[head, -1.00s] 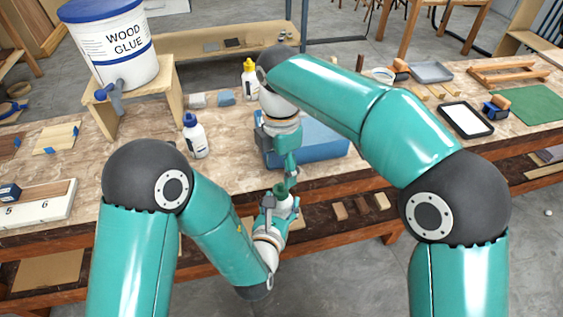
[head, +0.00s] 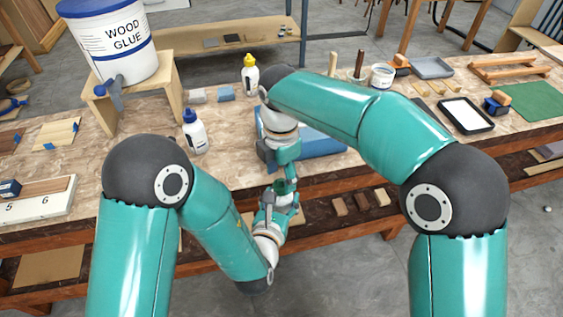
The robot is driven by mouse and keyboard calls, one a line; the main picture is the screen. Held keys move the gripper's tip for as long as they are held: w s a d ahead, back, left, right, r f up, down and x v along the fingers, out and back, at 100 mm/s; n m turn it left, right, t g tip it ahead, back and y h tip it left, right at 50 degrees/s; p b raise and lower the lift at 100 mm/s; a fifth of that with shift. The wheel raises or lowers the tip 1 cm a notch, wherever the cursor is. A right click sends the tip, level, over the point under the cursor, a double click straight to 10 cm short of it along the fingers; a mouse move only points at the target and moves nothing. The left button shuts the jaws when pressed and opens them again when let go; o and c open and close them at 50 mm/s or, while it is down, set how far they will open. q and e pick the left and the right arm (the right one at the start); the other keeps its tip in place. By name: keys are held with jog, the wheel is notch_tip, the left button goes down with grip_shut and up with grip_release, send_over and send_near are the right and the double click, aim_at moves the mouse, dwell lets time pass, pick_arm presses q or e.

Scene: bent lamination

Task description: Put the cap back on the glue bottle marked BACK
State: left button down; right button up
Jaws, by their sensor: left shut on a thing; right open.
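My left gripper (head: 284,204) is shut at the front edge of the bench. A dark green piece (head: 283,187), perhaps a bottle's cap, shows just above it; the rest of what it holds is mostly hidden by the fingers. My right gripper (head: 284,178) is open and points down, right above the left one and close to the green piece. Whether they touch cannot be told. A white bottle with a blue cap (head: 194,132) and one with a yellow cap (head: 250,75) stand upright on the bench. No BACK marking is readable.
A blue block-like object (head: 318,144) lies behind my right gripper. A wood glue bucket (head: 108,42) stands on a wooden stand (head: 172,90) at the left. A numbered board (head: 38,203) lies at the front left. A black tray (head: 466,116) lies at the right.

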aim_at(280, 179)
jog(key=shift+f, duration=1.6)
grip_shut()
jog(key=m, duration=1.8)
jog(key=shift+m, duration=0.4)
jog(key=m, duration=0.5)
jog(key=shift+w, duration=0.1)
jog(key=shift+o, duration=0.6)
grip_release()
